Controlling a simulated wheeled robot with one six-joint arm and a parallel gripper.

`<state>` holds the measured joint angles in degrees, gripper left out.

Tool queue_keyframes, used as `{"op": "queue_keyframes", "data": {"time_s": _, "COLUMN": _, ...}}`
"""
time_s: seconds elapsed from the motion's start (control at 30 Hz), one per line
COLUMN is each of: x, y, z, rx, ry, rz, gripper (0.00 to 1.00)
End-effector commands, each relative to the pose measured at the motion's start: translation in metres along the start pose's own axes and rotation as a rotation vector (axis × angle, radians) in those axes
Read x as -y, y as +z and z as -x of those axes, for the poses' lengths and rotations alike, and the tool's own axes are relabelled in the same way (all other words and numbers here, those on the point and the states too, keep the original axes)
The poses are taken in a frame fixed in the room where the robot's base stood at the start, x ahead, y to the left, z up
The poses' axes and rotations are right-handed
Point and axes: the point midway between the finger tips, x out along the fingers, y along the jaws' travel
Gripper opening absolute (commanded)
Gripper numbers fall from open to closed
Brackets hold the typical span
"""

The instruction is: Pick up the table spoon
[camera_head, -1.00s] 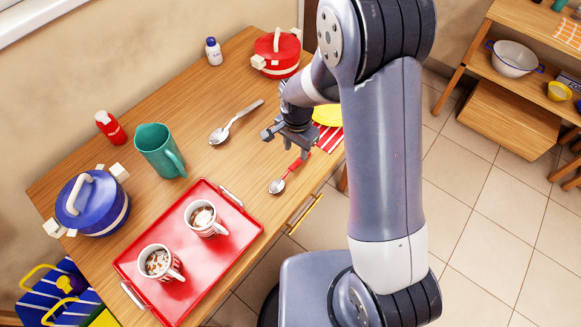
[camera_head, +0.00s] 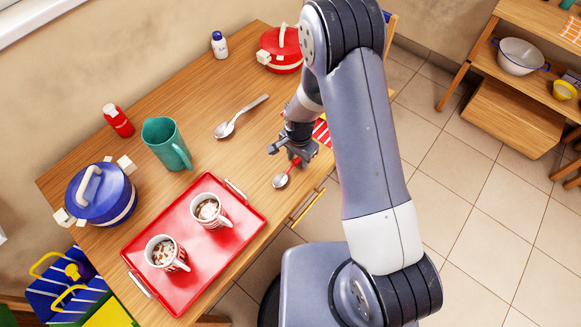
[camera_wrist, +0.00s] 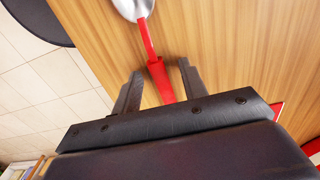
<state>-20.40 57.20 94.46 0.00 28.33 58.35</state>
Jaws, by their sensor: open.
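A spoon with a metal bowl and a red handle (camera_head: 281,181) lies on the wooden table (camera_head: 215,160) near its front edge. In the wrist view its red handle (camera_wrist: 158,78) runs between the two fingers, with the bowl beyond the fingertips. My gripper (camera_head: 293,154) is open, low over the handle; the fingers (camera_wrist: 160,70) stand apart on both sides of it. I cannot tell whether they touch the table. In the head view the gripper hides part of the handle. An all-metal spoon (camera_head: 240,116) lies farther back on the table, clear of the gripper.
A red tray (camera_head: 232,240) with two mugs stands left of the red-handled spoon. A teal pitcher (camera_head: 166,143), blue pot (camera_head: 102,196), red bottle (camera_head: 118,121), white bottle (camera_head: 219,45) and red pot (camera_head: 280,50) stand around the table. A red striped cloth (camera_head: 322,131) lies behind the gripper.

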Motion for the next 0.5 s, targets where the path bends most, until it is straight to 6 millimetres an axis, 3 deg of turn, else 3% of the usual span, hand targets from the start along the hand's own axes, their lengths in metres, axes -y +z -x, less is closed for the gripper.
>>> {"op": "queue_keyframes", "data": {"time_s": 0.2, "x": 0.0001, "y": -0.0001, "z": -0.0003, "rx": 0.000, "ry": 0.000, "rz": 0.000, "gripper": 0.40}}
{"op": "queue_keyframes", "data": {"time_s": 0.5, "x": 0.0000, "y": -0.0001, "z": -0.0001, "rx": 0.000, "ry": 0.000, "rz": 0.000, "gripper": 0.16}}
